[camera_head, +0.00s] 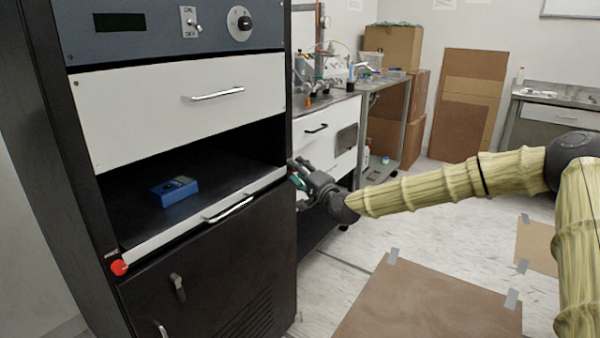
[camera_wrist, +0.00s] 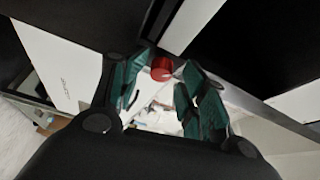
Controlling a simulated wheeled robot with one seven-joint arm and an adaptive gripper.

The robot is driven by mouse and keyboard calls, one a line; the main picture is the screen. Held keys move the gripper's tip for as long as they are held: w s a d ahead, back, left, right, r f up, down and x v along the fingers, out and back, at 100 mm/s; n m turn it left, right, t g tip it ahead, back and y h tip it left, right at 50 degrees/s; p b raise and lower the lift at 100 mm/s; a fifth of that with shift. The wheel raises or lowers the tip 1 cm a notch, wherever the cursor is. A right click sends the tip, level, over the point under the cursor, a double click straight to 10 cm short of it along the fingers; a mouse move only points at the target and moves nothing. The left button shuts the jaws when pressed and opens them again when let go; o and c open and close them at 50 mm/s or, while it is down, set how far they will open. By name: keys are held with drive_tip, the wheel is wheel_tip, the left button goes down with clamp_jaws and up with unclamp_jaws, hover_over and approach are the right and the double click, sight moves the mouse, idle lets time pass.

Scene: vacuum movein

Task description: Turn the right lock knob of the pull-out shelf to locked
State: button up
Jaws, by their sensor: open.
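The pull-out shelf (camera_head: 165,234) is a black board with a white front strip and a handle, sitting about flush with the front of the black cabinet. The right lock knob (camera_wrist: 161,68) is red and shows in the wrist view between the teal-padded fingers of my gripper (camera_head: 299,173). My gripper is open around or just in front of the knob; I cannot tell whether a finger touches it. In the head view my gripper hides this knob. The left lock knob (camera_head: 119,267) is red, at the other end of the front strip. The right knob's lock marking is not readable.
A blue meter (camera_head: 175,191) lies on the shelf. A white drawer (camera_head: 180,105) is above it, and a black door (camera_head: 215,275) with a latch is below. A workbench (camera_head: 325,120) stands close behind my gripper. Brown sheets (camera_head: 425,305) are taped to the floor.

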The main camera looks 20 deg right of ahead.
drive_tip(key=v, duration=0.8)
idle(0.4)
drive_tip(key=w+a+r+m+g+p, duration=0.1)
drive_tip(key=w+a+m+g+p, duration=0.1)
drive_tip(key=w+m+p, duration=0.6)
drive_tip(key=g+p, duration=0.1)
drive_tip(key=p, duration=0.3)
idle(0.9)
drive_tip(key=shift+a+r, duration=0.1)
drive_tip(key=shift+c, duration=0.2)
clamp_jaws()
